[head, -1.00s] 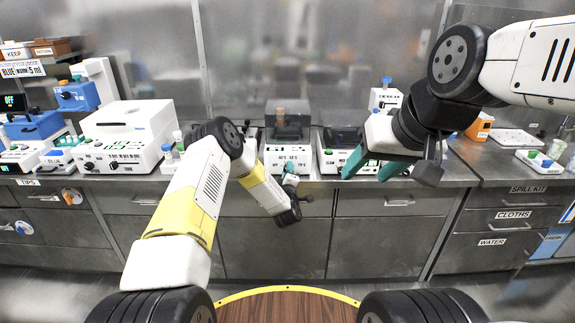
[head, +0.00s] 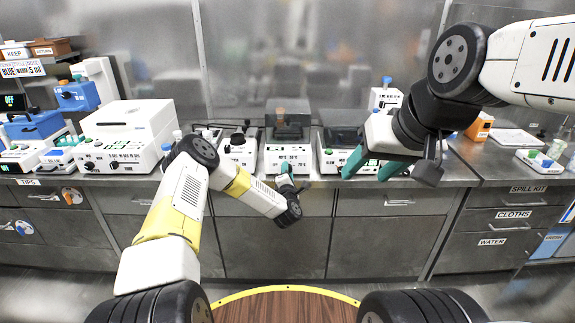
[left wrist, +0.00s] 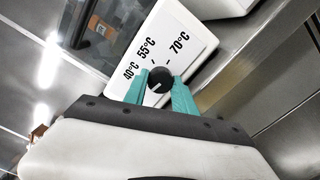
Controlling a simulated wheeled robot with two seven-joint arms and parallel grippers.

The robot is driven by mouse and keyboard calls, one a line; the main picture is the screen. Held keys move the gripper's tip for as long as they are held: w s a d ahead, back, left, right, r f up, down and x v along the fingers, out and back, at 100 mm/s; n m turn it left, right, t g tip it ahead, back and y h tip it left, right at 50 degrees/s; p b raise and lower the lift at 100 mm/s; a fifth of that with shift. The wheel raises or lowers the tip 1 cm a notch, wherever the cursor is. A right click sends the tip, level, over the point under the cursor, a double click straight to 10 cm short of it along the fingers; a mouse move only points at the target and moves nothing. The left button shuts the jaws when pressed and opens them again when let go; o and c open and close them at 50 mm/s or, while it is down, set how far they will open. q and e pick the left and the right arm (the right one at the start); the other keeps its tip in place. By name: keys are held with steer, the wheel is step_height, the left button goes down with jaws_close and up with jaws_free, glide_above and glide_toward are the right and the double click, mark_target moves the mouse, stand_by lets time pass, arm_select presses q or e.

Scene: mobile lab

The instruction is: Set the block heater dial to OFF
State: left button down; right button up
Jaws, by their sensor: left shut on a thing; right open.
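The block heater (head: 288,154) stands on the bench at the middle of the head view, with a white front panel. Its black dial (left wrist: 160,79) shows in the left wrist view, beside the labels 40°C, 55°C and 70°C. A small pale mark on the dial faces its lower left, away from these labels. No OFF label is visible; my gripper hides the lower panel. My left gripper (left wrist: 157,86) is shut on the dial, one teal finger on each side. My right gripper (head: 365,176) is open and empty, in front of the equipment to the right.
White devices stand close on both sides of the heater, one at left (head: 238,150) and one at right (head: 338,152). A larger white machine (head: 127,135) is further left. Drawers and cabinets (head: 270,235) lie below the bench edge.

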arm_select(q)
steer(key=shift+f+n, duration=0.1)
steer(key=shift+n, duration=0.2)
stand_by(0.4)
steer(key=c, duration=1)
jaws_free()
steer(key=s, duration=0.7)
steer(key=shift+s, duration=0.4)
